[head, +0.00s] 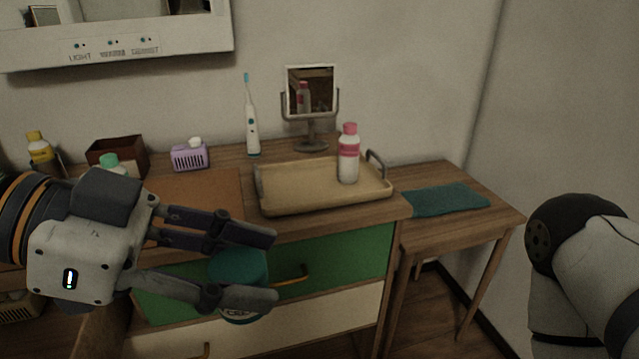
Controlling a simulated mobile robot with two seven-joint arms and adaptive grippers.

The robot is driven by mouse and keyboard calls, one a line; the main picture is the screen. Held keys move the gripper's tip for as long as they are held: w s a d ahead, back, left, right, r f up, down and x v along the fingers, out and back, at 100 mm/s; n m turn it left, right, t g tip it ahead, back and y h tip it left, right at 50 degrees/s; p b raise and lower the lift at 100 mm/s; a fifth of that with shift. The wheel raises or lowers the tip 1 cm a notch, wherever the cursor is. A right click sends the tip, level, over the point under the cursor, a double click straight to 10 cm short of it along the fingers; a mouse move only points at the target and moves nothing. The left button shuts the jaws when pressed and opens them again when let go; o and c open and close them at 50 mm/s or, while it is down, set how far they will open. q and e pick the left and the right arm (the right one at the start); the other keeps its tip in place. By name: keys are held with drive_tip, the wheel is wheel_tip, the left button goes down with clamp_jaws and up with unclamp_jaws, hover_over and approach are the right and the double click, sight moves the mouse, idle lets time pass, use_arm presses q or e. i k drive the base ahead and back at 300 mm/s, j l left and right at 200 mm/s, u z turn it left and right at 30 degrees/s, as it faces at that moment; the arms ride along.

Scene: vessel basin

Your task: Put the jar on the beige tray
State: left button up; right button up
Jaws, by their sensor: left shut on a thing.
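The jar (238,268), with a teal lid, is between the fingers of my left gripper (268,268), which is shut on it. The lower finger hides part of its lower body. The gripper and jar are in front of the green drawer. The beige tray (285,205) lies on the wooden counter, above and to the right of the gripper in the picture. A white bottle with a pink cap (348,158) stands upright on its right part. The tray's left and middle area is bare. My right gripper is out of view; only part of that arm shows at the right.
A mirror (312,92) and an electric toothbrush (252,125) stand behind the tray. A purple basket (190,157), a brown box (118,150) and bottles are at the left. A teal cloth (445,199) lies on the side table.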

sight(290, 189)
drive_tip(key=i+j, duration=0.2)
drive_tip(key=i, duration=0.3)
drive_tip(key=i+j, duration=0.2)
drive_tip(key=i, duration=0.25)
